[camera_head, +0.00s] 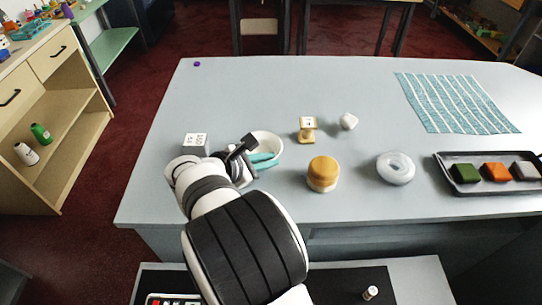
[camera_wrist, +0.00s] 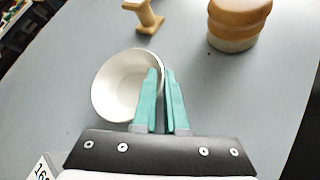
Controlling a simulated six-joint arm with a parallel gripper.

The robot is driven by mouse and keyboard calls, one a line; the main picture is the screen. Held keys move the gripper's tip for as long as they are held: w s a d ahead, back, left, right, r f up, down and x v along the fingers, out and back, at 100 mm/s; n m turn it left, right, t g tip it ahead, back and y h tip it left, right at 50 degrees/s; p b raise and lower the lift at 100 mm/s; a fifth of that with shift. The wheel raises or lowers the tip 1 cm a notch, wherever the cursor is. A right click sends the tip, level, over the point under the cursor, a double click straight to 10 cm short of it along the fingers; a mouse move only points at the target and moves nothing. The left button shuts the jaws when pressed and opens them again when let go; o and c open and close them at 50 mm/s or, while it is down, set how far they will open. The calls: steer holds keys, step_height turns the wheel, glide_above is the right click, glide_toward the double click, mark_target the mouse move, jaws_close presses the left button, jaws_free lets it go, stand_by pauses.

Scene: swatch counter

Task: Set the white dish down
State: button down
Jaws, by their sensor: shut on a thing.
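The white dish (camera_head: 270,138) is a small round bowl near the left middle of the counter (camera_head: 270,90). My gripper (camera_head: 266,160) is at its near side, with teal fingers shut on its rim. In the wrist view the dish (camera_wrist: 112,88) opens toward the camera, left of the fingers (camera_wrist: 163,72), with its right rim between them. The dish looks empty. I cannot tell whether its base touches the counter. My gripper hides part of its near side.
A tan spool-like object (camera_head: 307,130) and a small white lump (camera_head: 348,121) lie right of the dish. A tan round stack (camera_head: 323,172), a pale ring (camera_head: 395,168) and a dark tray (camera_head: 462,187) stand further right. A number block (camera_head: 195,143) is left. The counter's back middle is clear.

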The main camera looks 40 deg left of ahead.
steer(key=c, duration=0.9)
jaws_free()
steer(key=shift+c, duration=0.2)
steer(key=v, duration=1.2)
steer(key=w+d+r+m+g+h, duration=0.15)
steer(key=w+d+m+g, duration=0.35)
steer(key=d, duration=0.6)
steer(key=w+d+m+g+h, duration=0.1)
steer(key=w+d+m+h, duration=0.25)
steer(key=d+m, duration=0.55)
steer(key=s+d+f+m+g+y, duration=0.1)
steer(key=s+d+m+g, duration=0.25)
steer(key=d+m, duration=0.4)
steer(key=s+d+f+m+g+y, duration=0.15)
steer(key=s+d+m, duration=0.25)
steer(key=d, duration=0.7)
steer(key=s+d+f+m+y, duration=0.1)
steer(key=s+m+y, duration=0.3)
steer(key=s+m, duration=0.4)
steer(key=m, duration=0.3)
steer(key=shift+d+g, duration=0.25)
steer(key=shift+g, duration=0.15)
